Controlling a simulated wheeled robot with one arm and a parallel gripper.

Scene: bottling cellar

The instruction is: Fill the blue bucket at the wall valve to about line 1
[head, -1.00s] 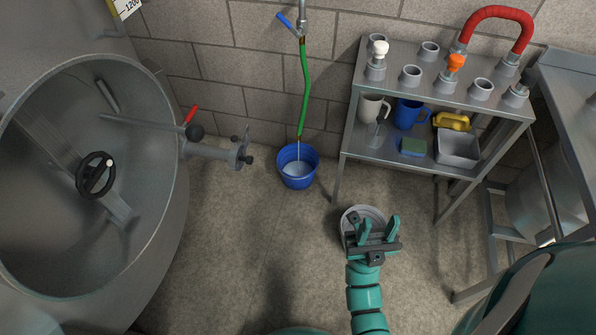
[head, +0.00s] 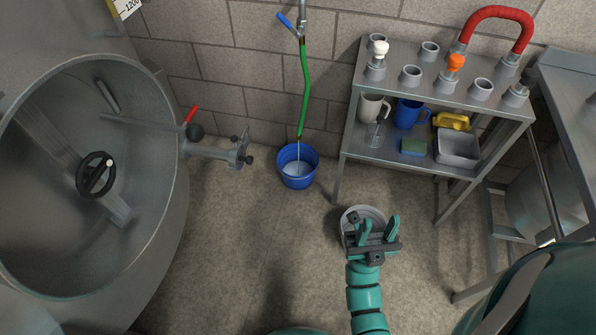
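The blue bucket (head: 297,180) stands upright on the floor against the wall. A green hose (head: 306,90) hangs from the wall valve (head: 302,22) with its end above the bucket. A thin pale stream runs from the hose end into the bucket, and pale liquid shows inside. The valve's blue lever (head: 286,21) points up and left. I cannot read any lines in the bucket. My gripper (head: 377,228) is open and empty, to the right of and nearer than the bucket, in front of a grey round container.
A large steel tank (head: 165,240) with a red-handled valve (head: 191,115) fills the left. A metal shelf (head: 350,152) with fittings, a red curved hose (head: 500,12), jugs and a sponge stands right. A grey bucket (head: 362,211) is partly hidden behind my gripper. Floor between is clear.

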